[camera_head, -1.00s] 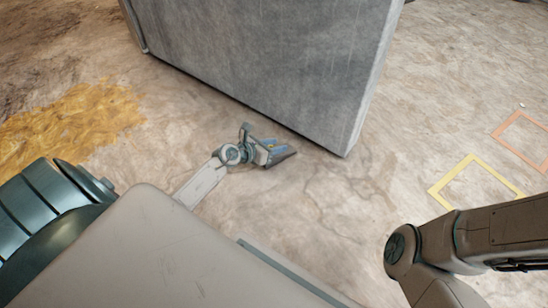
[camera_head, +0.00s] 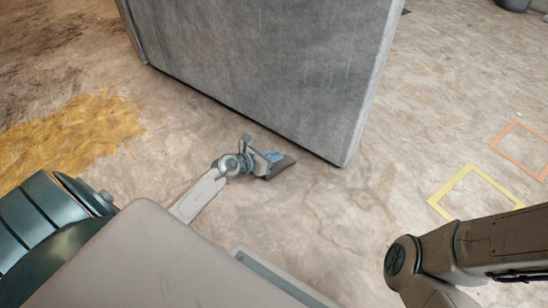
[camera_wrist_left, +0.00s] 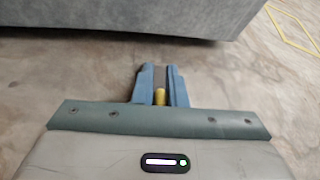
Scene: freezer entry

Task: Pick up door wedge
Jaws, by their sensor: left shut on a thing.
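My left gripper (camera_head: 269,163) is low over the floor, beside the lower edge of the grey door slab. It is shut on the door wedge (camera_head: 282,168), a small dark grey piece at its fingertips. In the left wrist view my blue fingers (camera_wrist_left: 160,80) stand close together with a narrow dark strip and a small yellow piece between them. The fingers hide most of the wedge there. I cannot tell whether the wedge touches the floor. My right arm shows at the lower right of the head view, but its gripper is out of view.
The large grey door slab (camera_head: 262,75) stands just beyond my left gripper and fills the top of the left wrist view. A yellow outline (camera_head: 483,176) and an orange outline (camera_head: 506,131) mark the floor at right. A yellow stain (camera_head: 75,133) lies at left.

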